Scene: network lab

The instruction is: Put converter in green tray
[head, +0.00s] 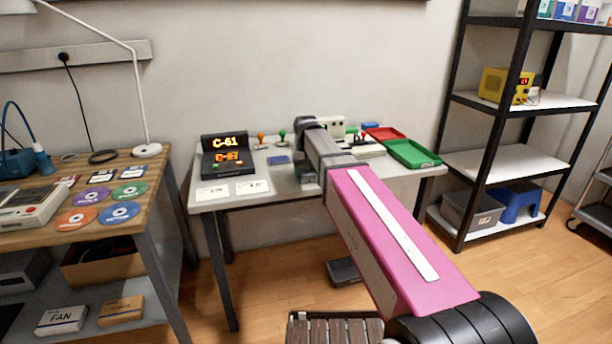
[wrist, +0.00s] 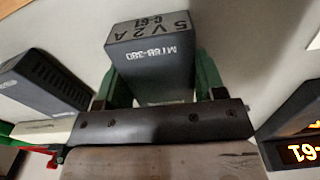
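The converter (wrist: 150,65) is a dark grey box with white side lettering and "5V 2A C-61" on another face. In the wrist view it sits between the green fingers of my gripper (wrist: 162,88). The fingers lie flush along both sides with no visible gap, so my gripper looks shut on it. Whether the box touches the table is unclear. The green tray (head: 412,154) stands at the right end of the white table in the head view, right of my arm. My arm hides the fingers and converter there.
A red tray (head: 384,133) stands behind the green tray. A display reading C-61 (head: 225,142) and white cards (head: 252,187) are at the table's left. Another dark vented box (wrist: 48,85) is beside the converter in the wrist view. A black shelf (head: 480,120) stands right.

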